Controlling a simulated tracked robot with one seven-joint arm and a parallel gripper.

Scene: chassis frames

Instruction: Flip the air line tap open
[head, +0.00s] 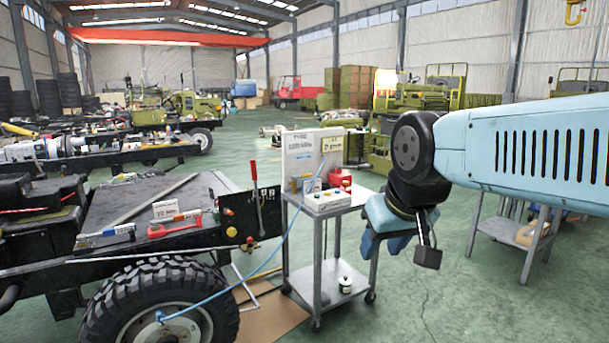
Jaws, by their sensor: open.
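A blue air line (284,238) runs from the wheel hub of the chassis up to the top of a grey trolley. I cannot tell the tap for certain. Small brass and red fittings (249,245) show on the chassis end panel (236,212), and an upright red-gripped lever (256,198) stands there. A red item (340,180) sits on the trolley, too small to make out. My gripper (385,243) is light blue, open and pointing down, in the air right of the trolley and apart from the panel. Nothing shows between its fingers.
The grey trolley (325,215) carries a white box (327,199) and a sign board (302,155); a small can (345,284) is on its lower shelf. The chassis wheel (165,305) fills the lower left. Tools lie on the chassis deck. Green floor is clear at the right front.

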